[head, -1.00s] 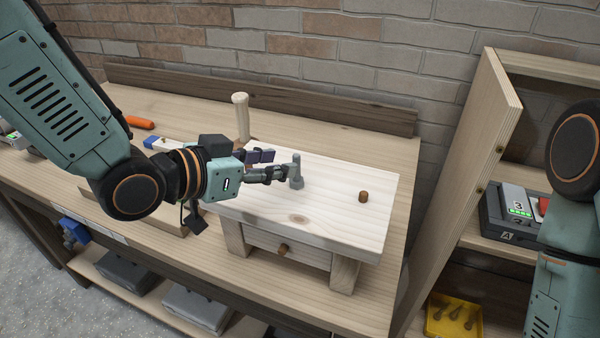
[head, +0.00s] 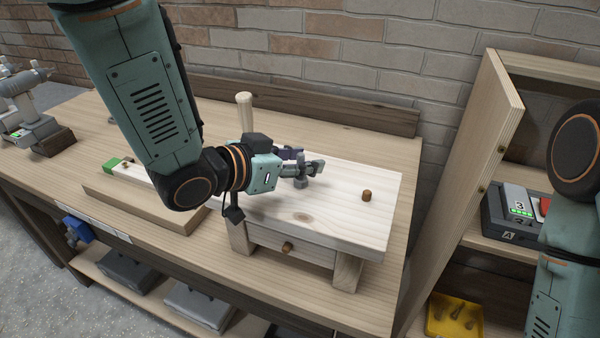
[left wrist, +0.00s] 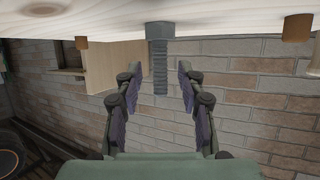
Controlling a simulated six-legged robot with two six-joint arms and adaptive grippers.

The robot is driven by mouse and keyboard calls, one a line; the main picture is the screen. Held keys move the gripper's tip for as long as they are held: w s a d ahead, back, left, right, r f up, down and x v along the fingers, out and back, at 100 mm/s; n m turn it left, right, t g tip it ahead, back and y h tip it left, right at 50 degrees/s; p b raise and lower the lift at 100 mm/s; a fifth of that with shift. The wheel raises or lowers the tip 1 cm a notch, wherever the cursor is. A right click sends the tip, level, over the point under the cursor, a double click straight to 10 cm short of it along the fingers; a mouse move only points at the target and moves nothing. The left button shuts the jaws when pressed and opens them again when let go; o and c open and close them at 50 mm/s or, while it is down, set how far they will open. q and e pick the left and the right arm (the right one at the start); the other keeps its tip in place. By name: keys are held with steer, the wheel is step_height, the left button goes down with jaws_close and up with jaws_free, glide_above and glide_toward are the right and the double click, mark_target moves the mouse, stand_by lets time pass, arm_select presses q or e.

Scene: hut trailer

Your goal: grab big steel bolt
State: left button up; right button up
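The big steel bolt (head: 300,183) stands on its head on the white wooden bench top, shaft up. In the head view the fingers partly cover its shaft. In the left wrist view, where the scene is upside down, the grey bolt (left wrist: 159,58) shows its hex head against the top and its threaded shaft pointing down the picture. My left gripper (head: 308,166) is at the bolt's upper part. Its fingers (left wrist: 158,80) are spread, with the shaft lined up between them and a gap on each side. My right gripper is out of view.
A wooden peg (head: 366,195) stands on the white top (head: 340,222), right of the bolt. A pale wooden handle (head: 244,115) rises behind my gripper. An open cabinet (head: 470,150) stands at right, with a yellow tray (head: 440,328) low inside.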

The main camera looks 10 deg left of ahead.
arm_select(q)
steer(key=shift+w, duration=0.15)
steer(key=c, duration=0.6)
jaws_close()
